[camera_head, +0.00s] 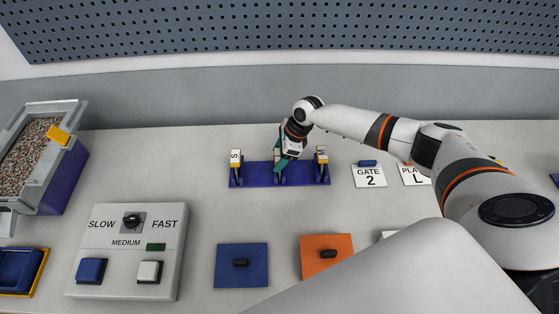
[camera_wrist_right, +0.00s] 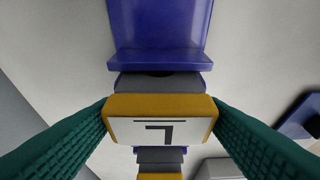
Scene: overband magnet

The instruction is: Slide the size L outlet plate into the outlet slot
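A blue rack (camera_head: 258,176) stands in the middle of the table. In it are the S plate (camera_head: 236,161) on the left and the M plate (camera_head: 321,160) on the right. My right gripper (camera_head: 281,158) is at the middle place and mostly hides the plate there. In the wrist view, its green fingers (camera_wrist_right: 160,112) lie against both sides of a yellow block with a white label, the L plate's handle (camera_wrist_right: 160,104); the letter is upside down. The plate appears still in the rack. My left gripper is not in view. I cannot make out the outlet slot.
A gravel-filled hopper (camera_head: 27,155) stands at the left. In front are a speed control box (camera_head: 126,252), a blue square (camera_head: 241,279) and an orange square (camera_head: 318,262) with dark handles.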

